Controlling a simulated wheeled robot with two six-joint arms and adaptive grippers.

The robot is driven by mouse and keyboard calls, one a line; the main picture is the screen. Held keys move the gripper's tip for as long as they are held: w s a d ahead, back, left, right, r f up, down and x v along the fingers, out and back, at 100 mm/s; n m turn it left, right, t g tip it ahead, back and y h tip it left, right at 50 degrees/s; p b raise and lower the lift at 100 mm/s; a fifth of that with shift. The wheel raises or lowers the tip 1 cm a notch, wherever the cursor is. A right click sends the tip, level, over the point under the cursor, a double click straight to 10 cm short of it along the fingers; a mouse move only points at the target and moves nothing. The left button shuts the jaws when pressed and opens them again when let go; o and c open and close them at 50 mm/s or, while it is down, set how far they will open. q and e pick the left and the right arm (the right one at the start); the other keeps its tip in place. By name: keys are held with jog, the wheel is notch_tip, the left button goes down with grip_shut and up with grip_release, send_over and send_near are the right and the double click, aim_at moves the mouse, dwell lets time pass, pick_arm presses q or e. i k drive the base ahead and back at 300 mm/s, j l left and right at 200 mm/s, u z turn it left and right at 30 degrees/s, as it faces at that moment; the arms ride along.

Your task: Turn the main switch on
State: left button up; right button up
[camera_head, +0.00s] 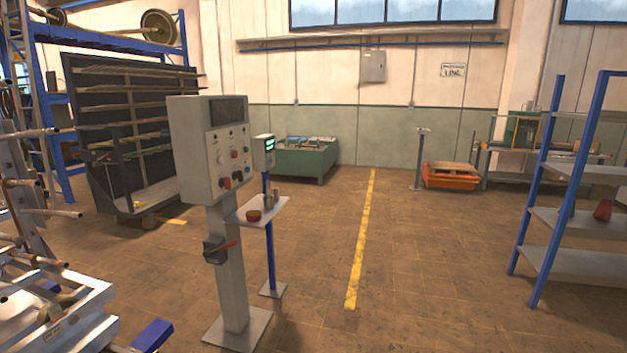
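A grey control box (208,145) stands on a grey pedestal (230,270) left of centre. Its front has a dark display (227,110) and several small knobs and buttons, including a red one (234,154) and another red one (227,183) lower down. A dark box with a red handle (219,250) is mounted on the pedestal below the control box. I cannot tell which of these is the main switch, nor its position. Neither of my grippers shows in the head view.
A small shelf (270,209) holding a red round item (254,216) juts out beside the pedestal. A blue post (268,230) with a small display stands behind. Pipe racks fill the left; a blue-framed shelf (590,260) stands right. The floor between is clear.

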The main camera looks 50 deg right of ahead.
aim_at(225, 182)
jog(key=z, duration=0.95)
jog(key=u, duration=0.45)
jog(key=i+l+u, duration=0.4)
jog(key=l+u, duration=0.2)
jog(key=i+l+u, duration=0.1)
jog(key=l+u, duration=0.2)
jog(key=i+l+u, duration=0.1)
jog(key=l+u, duration=0.2)
jog(key=l, duration=0.1)
